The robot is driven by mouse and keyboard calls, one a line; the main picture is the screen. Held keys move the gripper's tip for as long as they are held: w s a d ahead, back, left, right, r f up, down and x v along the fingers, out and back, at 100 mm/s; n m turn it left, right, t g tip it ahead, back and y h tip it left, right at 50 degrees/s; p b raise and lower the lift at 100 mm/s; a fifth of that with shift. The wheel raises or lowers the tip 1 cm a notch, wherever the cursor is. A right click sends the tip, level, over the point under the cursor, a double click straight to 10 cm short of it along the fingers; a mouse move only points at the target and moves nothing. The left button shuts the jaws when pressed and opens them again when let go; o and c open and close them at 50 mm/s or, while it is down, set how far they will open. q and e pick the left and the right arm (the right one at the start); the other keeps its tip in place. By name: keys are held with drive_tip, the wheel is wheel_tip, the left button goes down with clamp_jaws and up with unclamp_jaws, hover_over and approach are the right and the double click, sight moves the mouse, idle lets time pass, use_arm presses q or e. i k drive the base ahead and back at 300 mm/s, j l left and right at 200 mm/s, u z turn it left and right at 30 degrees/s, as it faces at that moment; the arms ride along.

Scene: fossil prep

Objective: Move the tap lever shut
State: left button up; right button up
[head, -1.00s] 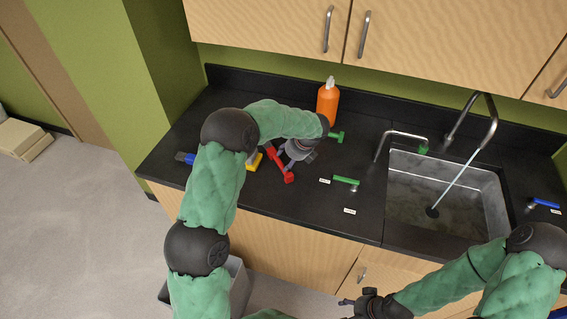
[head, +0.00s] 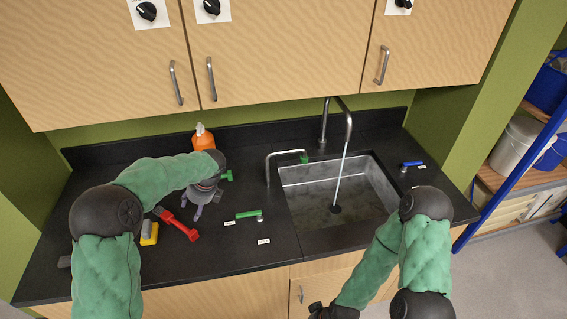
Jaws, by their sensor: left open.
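A green lever (head: 249,214) on a small metal post stands on the black counter, left of the sink (head: 345,207). A blue lever (head: 412,164) stands right of the sink. A thin pale stream runs from the tall metal tap (head: 347,125) into the sink. A shorter spout (head: 284,154) with a green tip stands at the sink's left edge. My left gripper (head: 208,207) is open and empty, pointing down over the counter, left of the green lever and apart from it. My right gripper (head: 322,313) is low at the bottom edge, partly cut off; its jaws are unclear.
A red tool (head: 181,226) and a yellow block (head: 149,233) lie left of my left gripper. An orange bottle (head: 203,138) stands behind it. White labels (head: 264,241) lie near the green lever. Cupboards (head: 280,50) hang above. A blue-framed shelf (head: 508,180) stands at right.

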sight(403, 168)
drive_tip(key=z, duration=1.2)
drive_tip(key=i+l+z, duration=0.15)
drive_tip(key=i+l, duration=0.15)
drive_tip(key=i+l+z, duration=0.15)
drive_tip(key=i, duration=0.35)
drive_tip(key=i+l+z, duration=0.15)
drive_tip(key=i, duration=0.25)
drive_tip(key=i+l+z, duration=0.15)
drive_tip(key=i, duration=0.3)
drive_tip(key=l, duration=0.1)
